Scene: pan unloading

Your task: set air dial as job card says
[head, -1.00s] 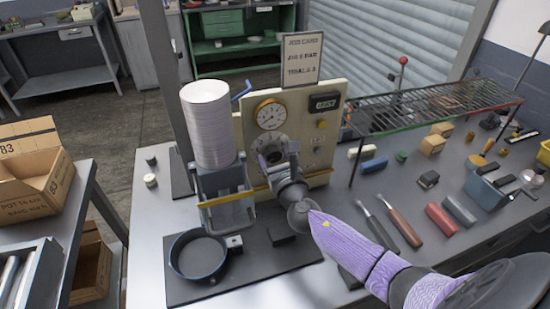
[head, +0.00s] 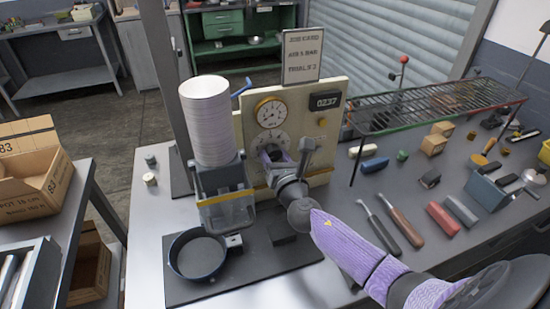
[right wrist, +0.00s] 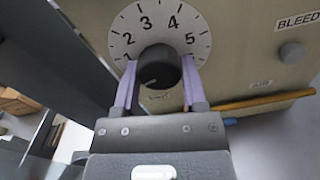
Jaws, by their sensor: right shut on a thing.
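In the head view the gripper hides most of the knob. The job card (head: 301,55) stands above the panel; it has an air line in bar, whose number is too blurred to be sure of. My left gripper is out of view.
A round gauge (head: 270,112) and a counter (head: 325,101) sit on the panel (head: 335,125). A tall stack of white discs (head: 210,125) stands left of it, above a dark round pan (head: 197,254). A wire rack (head: 440,105) and several tools lie right.

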